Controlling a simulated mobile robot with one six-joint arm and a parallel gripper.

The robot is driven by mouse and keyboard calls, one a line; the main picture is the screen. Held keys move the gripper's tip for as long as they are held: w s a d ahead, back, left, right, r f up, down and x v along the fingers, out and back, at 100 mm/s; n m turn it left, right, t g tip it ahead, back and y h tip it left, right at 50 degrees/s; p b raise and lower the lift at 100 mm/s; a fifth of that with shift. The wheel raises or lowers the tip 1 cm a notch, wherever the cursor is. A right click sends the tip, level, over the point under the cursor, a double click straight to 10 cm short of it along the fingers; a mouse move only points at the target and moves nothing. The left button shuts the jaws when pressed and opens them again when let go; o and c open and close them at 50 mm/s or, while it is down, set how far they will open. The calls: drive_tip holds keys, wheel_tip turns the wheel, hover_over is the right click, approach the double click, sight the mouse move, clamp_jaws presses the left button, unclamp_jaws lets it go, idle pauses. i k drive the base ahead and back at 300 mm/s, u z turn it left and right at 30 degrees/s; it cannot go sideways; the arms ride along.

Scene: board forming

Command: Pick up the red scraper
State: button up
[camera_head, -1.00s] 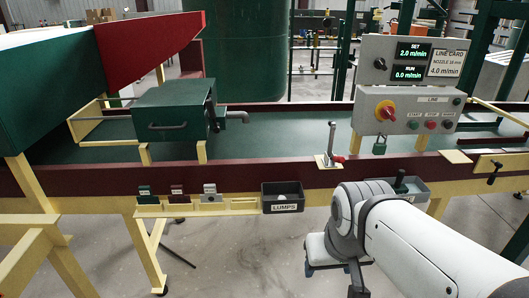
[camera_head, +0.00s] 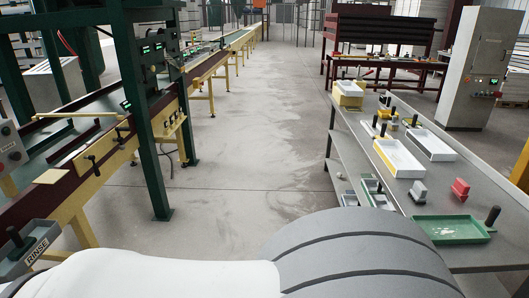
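A small red piece (camera_head: 460,189), which looks like the red scraper, stands on the grey workbench (camera_head: 385,200) at the right. It is next to a green tray and is small in view, so its exact shape is hard to tell. A similar grey piece (camera_head: 417,192) stands to its left. My own white and grey arm fills the bottom of the picture, in front of the bench's near end. My gripper is out of view.
A green tray (camera_head: 449,229) with a black-handled tool (camera_head: 492,217) lies at the bench's near end. White trays (camera_head: 399,158) and several black-handled tools stand farther back. The conveyor line (camera_head: 97,135) runs along the left. The floor (camera_head: 238,165) between is clear.

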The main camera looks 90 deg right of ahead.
sight(461, 188)
drive_tip(key=u, duration=5.7)
drive_tip(key=i, duration=0.55)
drive_tip(key=u, duration=0.3)
